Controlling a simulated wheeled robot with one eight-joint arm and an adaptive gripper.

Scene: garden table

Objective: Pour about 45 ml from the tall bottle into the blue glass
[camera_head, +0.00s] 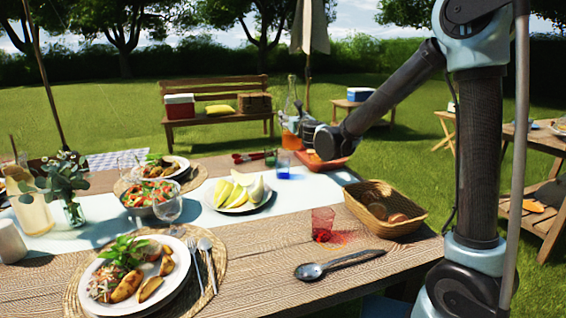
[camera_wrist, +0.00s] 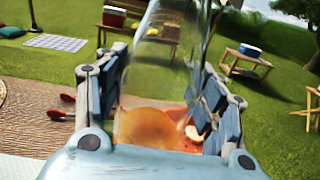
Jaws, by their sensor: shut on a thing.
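The tall bottle (camera_head: 291,118) is clear glass with orange liquid in its lower part. It stands close to upright at the far side of the table in the head view. My gripper (camera_head: 304,124) is shut on it from the right. In the wrist view the bottle (camera_wrist: 153,85) lies between both fingers, with its orange liquid low in the picture. The blue glass (camera_head: 283,170) stands on the table just below and in front of the bottle in the head view. I cannot tell whether the bottle's base touches the table. The blue glass is not clearly seen in the wrist view.
A terracotta dish (camera_head: 322,163) lies right of the blue glass. A plate of melon slices (camera_head: 240,207) is in front. A red glass (camera_head: 322,225), a bread basket (camera_head: 384,222) and a large spoon (camera_head: 335,266) are nearer. Bare wood lies around the red glass.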

